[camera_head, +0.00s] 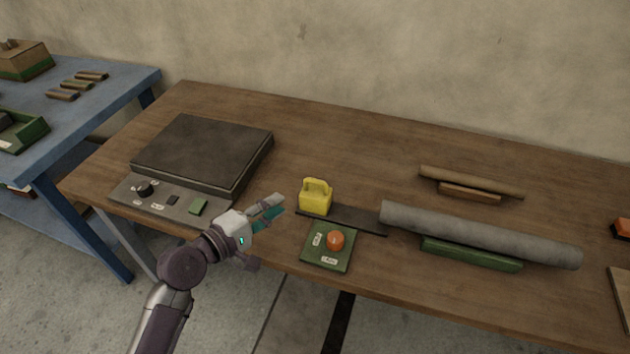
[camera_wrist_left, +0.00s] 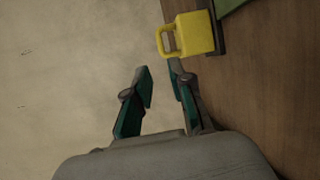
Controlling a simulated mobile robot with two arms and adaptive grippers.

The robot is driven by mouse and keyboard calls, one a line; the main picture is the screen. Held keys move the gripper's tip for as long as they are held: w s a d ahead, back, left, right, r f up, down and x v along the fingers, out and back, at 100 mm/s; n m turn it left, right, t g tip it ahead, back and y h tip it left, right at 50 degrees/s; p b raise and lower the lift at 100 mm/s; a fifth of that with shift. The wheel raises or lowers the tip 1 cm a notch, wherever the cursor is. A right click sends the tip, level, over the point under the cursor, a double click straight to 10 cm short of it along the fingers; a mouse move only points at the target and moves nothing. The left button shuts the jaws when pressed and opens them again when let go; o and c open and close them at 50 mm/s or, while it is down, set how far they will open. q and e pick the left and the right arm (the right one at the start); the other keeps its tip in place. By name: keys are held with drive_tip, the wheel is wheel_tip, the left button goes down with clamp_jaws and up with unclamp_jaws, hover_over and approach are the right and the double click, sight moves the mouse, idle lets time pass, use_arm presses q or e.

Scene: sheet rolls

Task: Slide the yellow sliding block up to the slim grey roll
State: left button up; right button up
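The yellow sliding block (camera_head: 316,201) has a loop handle on top and sits at the left end of a dark flat rail (camera_head: 350,219) on the wooden table. The grey roll (camera_head: 480,233) lies on a green cradle (camera_head: 471,254) just beyond the rail's right end, apart from the block. My left gripper (camera_head: 275,205) is to the left of the block, with its fingers pointing towards it. In the left wrist view the fingers (camera_wrist_left: 158,72) are apart with nothing between them, and the yellow block (camera_wrist_left: 195,33) is just past the right finger. My right gripper is not in view.
A green panel (camera_head: 344,257) with an orange button stands in front of the rail. A thinner brown roll (camera_head: 460,178) lies on a brown support behind the grey roll. A dark flat-topped device (camera_head: 205,150) with a knob is at the left. A blue table (camera_head: 110,80) stands beyond.

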sight(315, 180)
use_arm(q)
drive_tip(key=x, duration=1.3)
drive_tip(key=shift+d+f, duration=0.1)
drive_tip(key=shift+d, duration=0.1)
clamp_jaws()
